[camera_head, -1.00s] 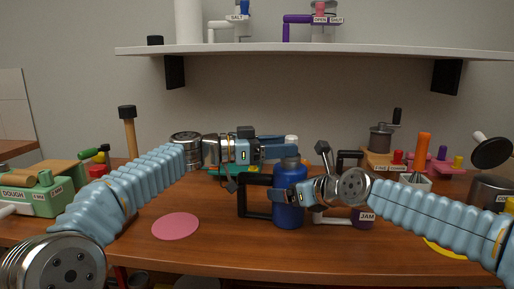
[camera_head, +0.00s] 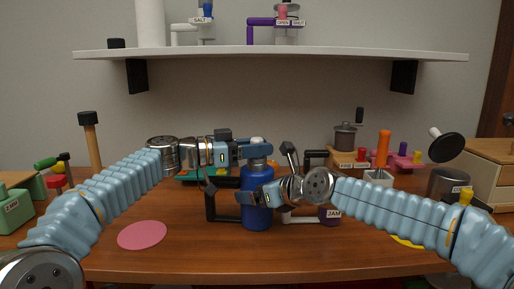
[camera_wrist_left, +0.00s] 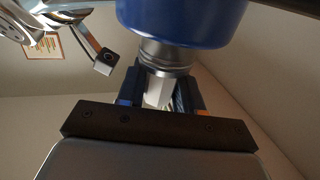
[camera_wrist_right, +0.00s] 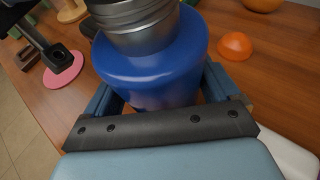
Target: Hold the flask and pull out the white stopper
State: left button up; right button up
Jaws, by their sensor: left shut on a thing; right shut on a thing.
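The blue flask (camera_head: 257,212) stands upright near the middle of the table, with a grey metal neck. My right gripper (camera_head: 262,196) is shut on its body from the right; the right wrist view shows the blue body (camera_wrist_right: 155,70) between the fingers. The white stopper (camera_head: 258,139) is at the flask's top. My left gripper (camera_head: 262,151) is shut on it from the left. In the left wrist view the stopper (camera_wrist_left: 157,92) sits between the fingers, against the metal neck (camera_wrist_left: 165,54). I cannot tell how deep it sits.
A black squared handle (camera_head: 210,204) is at the flask's left. A JAM-labelled pot (camera_head: 331,215) stands close to its right. A pink disc (camera_head: 142,235) lies front left with bare table around it. A grinder (camera_head: 345,137) and orange-handled tool (camera_head: 383,150) stand back right. A shelf (camera_head: 270,54) spans above.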

aim_at(257, 138)
pick_arm(q)
grip_shut()
pick_arm(e)
jog(key=shift+r, duration=0.1)
pick_arm(q)
jog(key=shift+r, duration=0.85)
jog(key=shift+r, duration=2.55)
pick_arm(e)
jog(key=o, duration=1.2)
jog(key=shift+c, duration=0.2)
jog(key=shift+s, duration=0.1)
